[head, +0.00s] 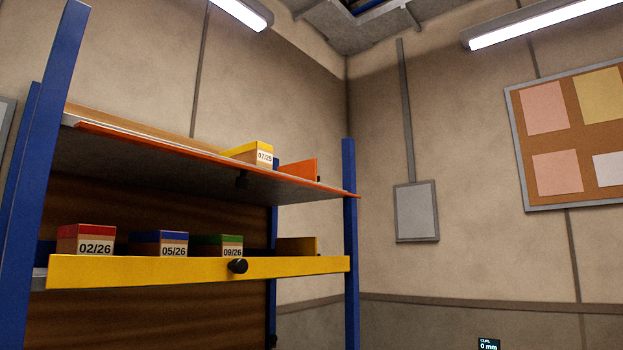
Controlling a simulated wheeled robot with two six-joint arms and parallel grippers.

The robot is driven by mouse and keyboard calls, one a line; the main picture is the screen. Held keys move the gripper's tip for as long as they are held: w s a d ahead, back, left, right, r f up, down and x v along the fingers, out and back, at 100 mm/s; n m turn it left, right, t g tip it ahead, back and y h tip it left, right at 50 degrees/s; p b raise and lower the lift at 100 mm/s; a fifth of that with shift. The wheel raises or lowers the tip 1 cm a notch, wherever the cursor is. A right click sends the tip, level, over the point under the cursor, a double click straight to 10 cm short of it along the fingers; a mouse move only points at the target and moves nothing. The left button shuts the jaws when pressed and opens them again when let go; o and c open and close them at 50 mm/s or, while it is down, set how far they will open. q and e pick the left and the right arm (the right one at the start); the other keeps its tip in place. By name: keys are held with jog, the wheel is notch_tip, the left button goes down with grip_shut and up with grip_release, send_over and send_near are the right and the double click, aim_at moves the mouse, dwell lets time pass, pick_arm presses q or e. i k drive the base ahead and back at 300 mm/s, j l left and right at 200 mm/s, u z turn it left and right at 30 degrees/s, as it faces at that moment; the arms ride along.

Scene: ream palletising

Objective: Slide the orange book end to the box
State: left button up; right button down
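The orange book end (301,169) stands upright on the upper shelf (200,158), near its right end. A box with a yellow top and the label 07/25 (264,157) sits to its left on the same shelf. A narrow gap seems to show between them, but I cannot tell its true depth from this low angle. The shelf's front edge hides the lower part of the book end. Neither of my grippers is in view.
The lower shelf has a yellow front rail (150,270) with a black knob (237,265). Blue posts (351,240) frame the rack.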

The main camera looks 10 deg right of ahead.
aim_at(306, 169)
jog(key=i+l+u, duration=0.1)
jog(key=i+l, duration=0.25)
jog(key=i+l+u, duration=0.1)
jog(key=i+l, duration=0.2)
jog(key=l, duration=0.2)
jog(key=i+l+u, duration=0.1)
jog(key=i+l, duration=0.2)
jog(key=l, duration=0.15)
jog(key=i+l+u, duration=0.1)
jog(key=i+l, duration=0.2)
jog(key=l, duration=0.15)
